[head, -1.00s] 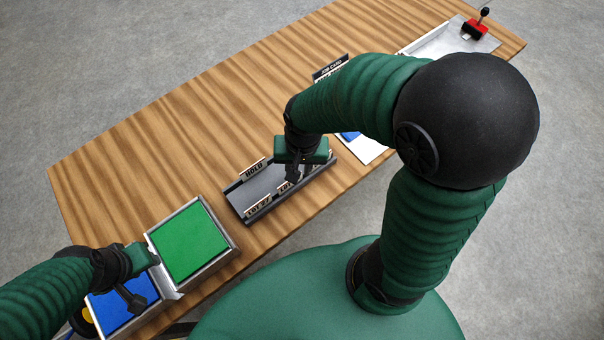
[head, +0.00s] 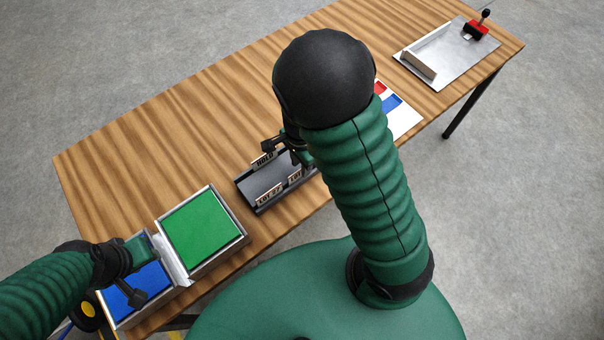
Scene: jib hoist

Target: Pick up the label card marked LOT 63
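A dark card tray (head: 249,194) stands on the wooden table with small label cards in it. A card reading HOLD (head: 264,160) is at its far edge. Two LOT cards stand along its near side: one on the left (head: 269,196), its number hard to read, and one on the right (head: 295,177), its number partly hidden. I cannot tell which is LOT 63. My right gripper (head: 286,151) is over the tray's far right part, beside the HOLD card, fingers apart with no card seen between them. My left gripper (head: 137,285) is over the blue bin; its finger gap is unclear.
A green-floored bin (head: 202,228) and a blue-floored bin (head: 128,296) stand at the table's left end. A white sheet with red and blue patches (head: 400,118) lies right of my arm. A metal tray (head: 455,65) with a red-and-black device (head: 477,30) is far right.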

